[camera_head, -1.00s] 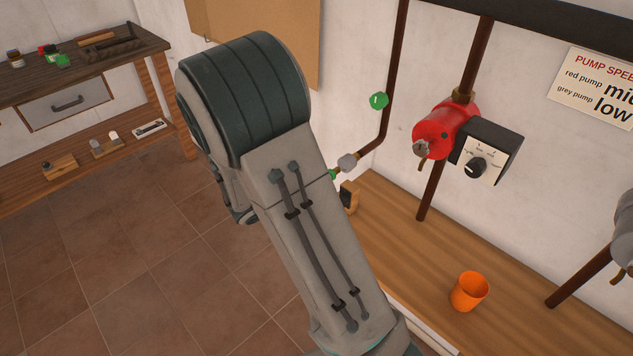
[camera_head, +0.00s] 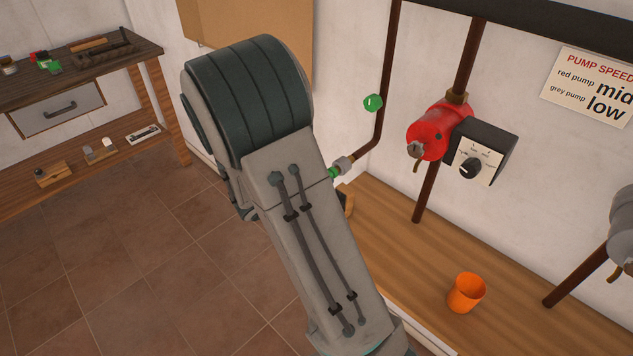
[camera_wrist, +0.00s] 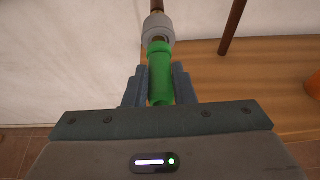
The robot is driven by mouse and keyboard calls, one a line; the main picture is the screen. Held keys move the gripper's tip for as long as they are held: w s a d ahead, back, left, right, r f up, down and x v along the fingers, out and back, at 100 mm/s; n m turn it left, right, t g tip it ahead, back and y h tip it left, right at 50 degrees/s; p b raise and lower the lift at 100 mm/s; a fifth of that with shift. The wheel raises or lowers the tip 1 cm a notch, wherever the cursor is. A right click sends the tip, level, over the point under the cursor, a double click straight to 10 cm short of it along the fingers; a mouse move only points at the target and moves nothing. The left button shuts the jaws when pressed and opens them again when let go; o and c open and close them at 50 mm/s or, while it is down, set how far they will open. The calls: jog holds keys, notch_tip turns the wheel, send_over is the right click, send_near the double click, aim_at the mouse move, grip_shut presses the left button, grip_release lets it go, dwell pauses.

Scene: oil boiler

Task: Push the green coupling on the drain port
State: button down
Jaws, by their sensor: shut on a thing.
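The green coupling (camera_wrist: 160,72) is a short green cylinder between my gripper's dark fingers in the wrist view. My gripper (camera_wrist: 160,86) is shut on it. The coupling's far end meets the grey collar of the drain port (camera_wrist: 158,30) on the end of the brown pipe, roughly in line with it; I cannot tell how deeply they are joined. In the head view a small part of the green coupling (camera_head: 334,173) shows beside the grey port (camera_head: 344,163), past the edge of my arm. My arm hides the gripper there.
A wooden bench (camera_head: 415,255) runs along the wall with an orange cup (camera_head: 467,293) on it. A red pump (camera_head: 428,138) with a black control box (camera_head: 480,150) is to the right of the port. A green round piece (camera_head: 373,102) is above it. Open floor lies left.

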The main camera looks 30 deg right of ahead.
jog(key=shift+w+d, duration=0.25)
jog(key=shift+d, duration=0.4)
jog(key=c, duration=1.1)
grip_release()
jog(key=shift+a, duration=0.1)
jog(key=b+v, duration=0.1)
jog(key=v, duration=1.2)
jog(key=shift+s+a+r, duration=0.15)
jog(key=shift+a+r, duration=0.05)
jog(key=shift+a, duration=0.1)
jog(key=shift+a+r, duration=0.1)
jog(key=shift+p+v, duration=2.3)
jog(key=shift+v, duration=2.65)
